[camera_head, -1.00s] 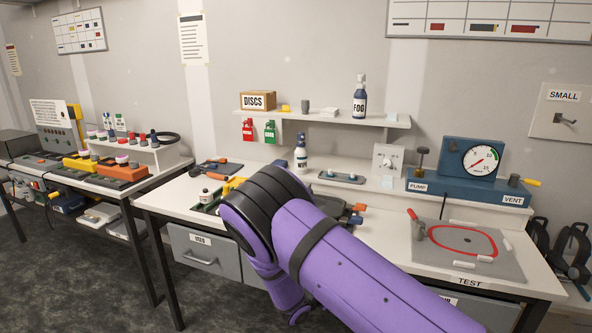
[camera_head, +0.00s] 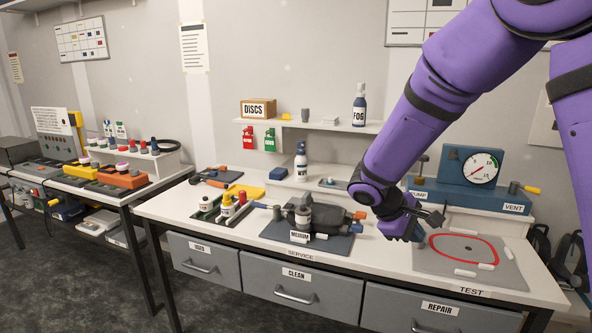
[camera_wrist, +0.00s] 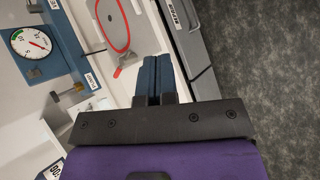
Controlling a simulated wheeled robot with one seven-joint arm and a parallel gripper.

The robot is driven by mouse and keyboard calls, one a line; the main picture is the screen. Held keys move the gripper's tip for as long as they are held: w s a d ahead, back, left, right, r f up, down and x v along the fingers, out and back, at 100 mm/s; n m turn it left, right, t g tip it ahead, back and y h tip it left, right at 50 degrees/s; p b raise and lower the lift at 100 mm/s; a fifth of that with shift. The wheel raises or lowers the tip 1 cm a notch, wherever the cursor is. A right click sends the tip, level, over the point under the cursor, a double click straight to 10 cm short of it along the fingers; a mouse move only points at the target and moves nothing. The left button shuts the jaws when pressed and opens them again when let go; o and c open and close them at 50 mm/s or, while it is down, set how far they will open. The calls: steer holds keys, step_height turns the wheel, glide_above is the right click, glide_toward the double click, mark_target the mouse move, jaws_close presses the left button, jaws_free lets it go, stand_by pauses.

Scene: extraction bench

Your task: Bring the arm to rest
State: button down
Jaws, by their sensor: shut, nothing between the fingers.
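My purple arm (camera_head: 420,115) reaches down from the upper right of the head view, bent, with its end over the bench. My gripper (camera_head: 417,236) is low above the bench top, between the service mat and the test plate. In the wrist view my gripper (camera_wrist: 156,60) shows its two blue fingers side by side, shut, with nothing between them. I cannot tell how far the fingertips are from the bench surface.
A grey device (camera_head: 318,216) sits on the service mat (camera_head: 290,234), left of my gripper. The test plate (camera_head: 505,272) with a red ring (camera_head: 440,252) lies right. A gauge box (camera_head: 500,203) and bottle shelf (camera_head: 340,126) stand behind. Drawers (camera_head: 300,283) are below; floor is clear at left.

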steer(key=s+d+r+m+t+y, duration=0.1)
steer(key=s+r+m+y, duration=0.1)
steer(key=s+r, duration=0.3)
steer(key=s+d+r+m+t+y, duration=0.1)
steer(key=s+r+m+y, duration=0.2)
steer(key=s, duration=1)
steer(key=s+d+r+m+t+y, duration=0.1)
steer(key=s+r+m+t+y, duration=0.1)
steer(key=s+r, duration=0.6)
steer(key=shift+s+d+r+m+y, duration=0.45)
steer(key=shift+m+y, duration=0.25)
steer(key=shift+m, duration=0.2)
